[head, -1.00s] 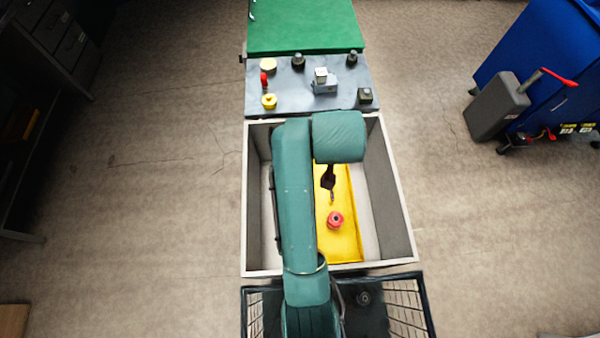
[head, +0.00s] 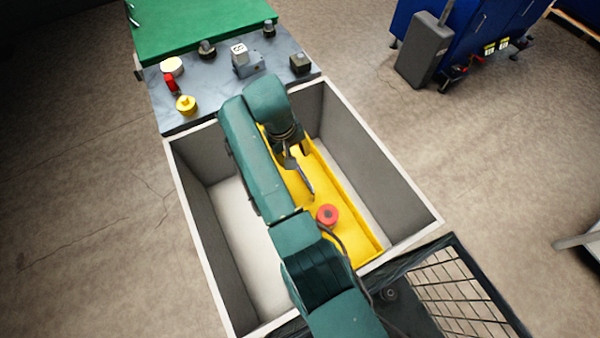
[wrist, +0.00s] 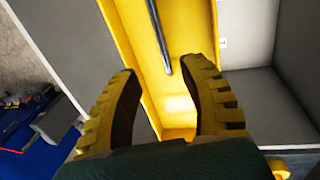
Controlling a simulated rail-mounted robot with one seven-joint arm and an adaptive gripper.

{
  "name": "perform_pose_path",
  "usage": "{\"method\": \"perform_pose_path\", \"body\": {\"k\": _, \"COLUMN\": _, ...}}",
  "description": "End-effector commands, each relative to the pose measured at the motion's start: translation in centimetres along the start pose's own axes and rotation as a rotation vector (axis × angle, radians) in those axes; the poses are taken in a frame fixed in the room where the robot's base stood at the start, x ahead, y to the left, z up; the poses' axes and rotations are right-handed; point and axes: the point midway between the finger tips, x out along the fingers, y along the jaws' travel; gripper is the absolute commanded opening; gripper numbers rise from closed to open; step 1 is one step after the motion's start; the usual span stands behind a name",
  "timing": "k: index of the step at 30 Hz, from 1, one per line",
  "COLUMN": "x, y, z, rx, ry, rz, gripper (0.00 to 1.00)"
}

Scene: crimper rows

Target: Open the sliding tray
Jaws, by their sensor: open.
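A long yellow tray (head: 357,230) lies inside an open grey box with pale rims, along its right half in the head view. It also shows in the wrist view (wrist: 178,95). A round red piece (head: 327,214) with a dark centre sits at the tray's near part. My gripper (wrist: 160,68) has yellow ribbed fingers with dark inner faces. They are apart, with nothing seen held, pointing into the tray. A thin grey rod (wrist: 159,35) shows beyond the fingertips; whether they touch it cannot be told. In the head view my arm hides part of the tray.
The grey box (head: 200,255) has high walls around the tray. A grey panel (head: 215,83) with several knobs and a green board (head: 200,25) lie beyond it. A black wire basket (head: 450,285) stands at the near right. A blue cabinet (head: 470,35) stands back right.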

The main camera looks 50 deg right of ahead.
Motion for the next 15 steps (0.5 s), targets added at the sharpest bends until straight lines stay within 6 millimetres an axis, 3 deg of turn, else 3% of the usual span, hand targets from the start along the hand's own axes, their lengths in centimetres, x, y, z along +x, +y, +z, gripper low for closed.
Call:
{"method": "perform_pose_path", "body": {"k": 1, "x": 1.7, "y": -0.1, "z": 0.1, "rx": 0.000, "ry": -0.002, "rz": 0.000, "gripper": 0.43}}
{"method": "perform_pose_path", "body": {"k": 9, "x": 8.2, "y": -0.1, "z": 0.0, "rx": 0.001, "ry": -0.001, "rz": 0.000, "gripper": 0.43}}
{"method": "perform_pose_path", "body": {"k": 15, "x": 11.1, "y": -0.1, "z": -0.1, "rx": 0.000, "ry": 0.002, "rz": 0.000, "gripper": 0.43}}
